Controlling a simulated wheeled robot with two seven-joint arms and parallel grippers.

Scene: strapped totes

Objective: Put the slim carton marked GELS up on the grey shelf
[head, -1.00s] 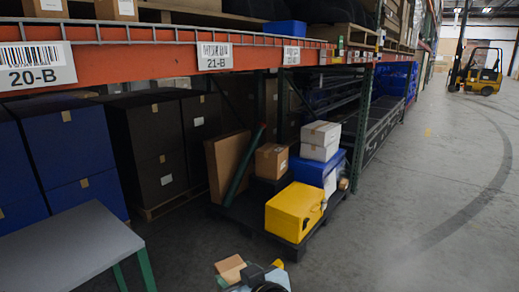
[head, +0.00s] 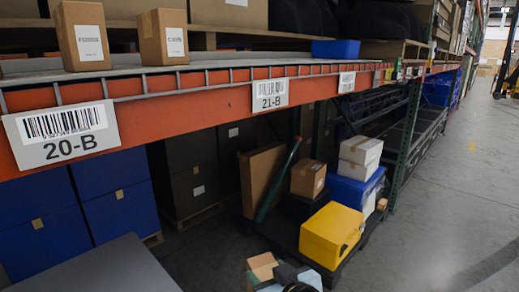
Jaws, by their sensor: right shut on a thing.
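A small brown carton (head: 262,266) shows at the bottom of the head view, at my right gripper (head: 282,274). The gripper is dark, partly cut off by the frame edge, and shut on this carton. No marking on the carton can be read from here. The grey shelf (head: 215,73) runs along the top of an orange beam, above and behind the gripper. The carton is held well below the shelf in the picture. My left gripper is not in view.
Two upright brown cartons with white labels, one left (head: 83,36) and one beside it (head: 163,37), stand on the shelf's left part. A blue bin (head: 337,48) sits further right. Below are a yellow case (head: 331,235) and a grey table top (head: 95,268).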

